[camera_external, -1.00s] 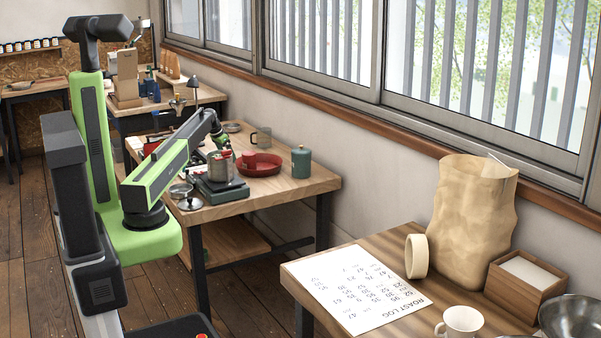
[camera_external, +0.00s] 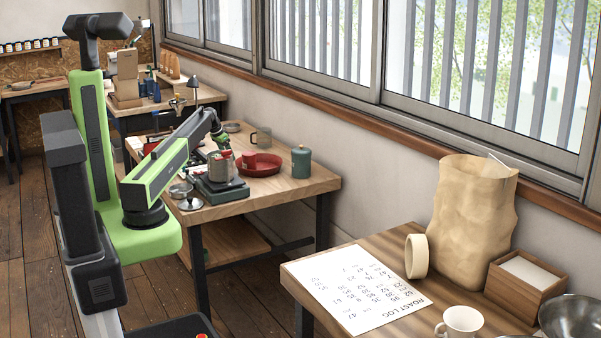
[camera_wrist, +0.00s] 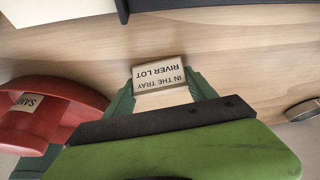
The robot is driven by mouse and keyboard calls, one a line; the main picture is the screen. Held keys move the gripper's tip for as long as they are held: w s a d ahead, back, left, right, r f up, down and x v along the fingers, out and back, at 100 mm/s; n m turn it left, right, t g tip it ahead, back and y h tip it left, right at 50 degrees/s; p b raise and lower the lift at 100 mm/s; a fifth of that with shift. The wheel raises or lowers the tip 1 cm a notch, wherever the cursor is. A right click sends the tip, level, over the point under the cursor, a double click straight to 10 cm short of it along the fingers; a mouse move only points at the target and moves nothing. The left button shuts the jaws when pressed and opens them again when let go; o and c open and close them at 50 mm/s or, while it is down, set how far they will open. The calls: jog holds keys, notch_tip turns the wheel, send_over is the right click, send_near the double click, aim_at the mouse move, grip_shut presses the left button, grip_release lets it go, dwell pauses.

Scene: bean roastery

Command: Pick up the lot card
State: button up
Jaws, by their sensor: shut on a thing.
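The lot card (camera_wrist: 159,73) is a small pale block-like card printed "RIVER LOT" and "IN THE TRAY", upside down in the wrist view. My gripper (camera_wrist: 161,90) is shut on it, with a dark green finger at each side. Wood grain of the bench shows behind the card. In the external view my gripper (camera_external: 221,141) is at the far end of my arm, over the wooden bench (camera_external: 285,188). The card cannot be made out there.
A red dish (camera_wrist: 50,112) with a labelled piece sits left of my gripper in the wrist view.

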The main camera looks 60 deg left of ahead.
notch_tip(320, 180, up, 4)
jog(key=p, duration=0.3)
jog(key=shift+p, duration=0.3)
jog(key=w+d+r+p, duration=0.3)
jog(key=d+r+p, duration=0.3)
jog(key=d, duration=0.5)
jog(key=shift+w+r+p, duration=0.2)
jog(key=shift+r+p, duration=0.15)
jog(key=shift+r, duration=0.05)
jog(key=shift+d, duration=0.1)
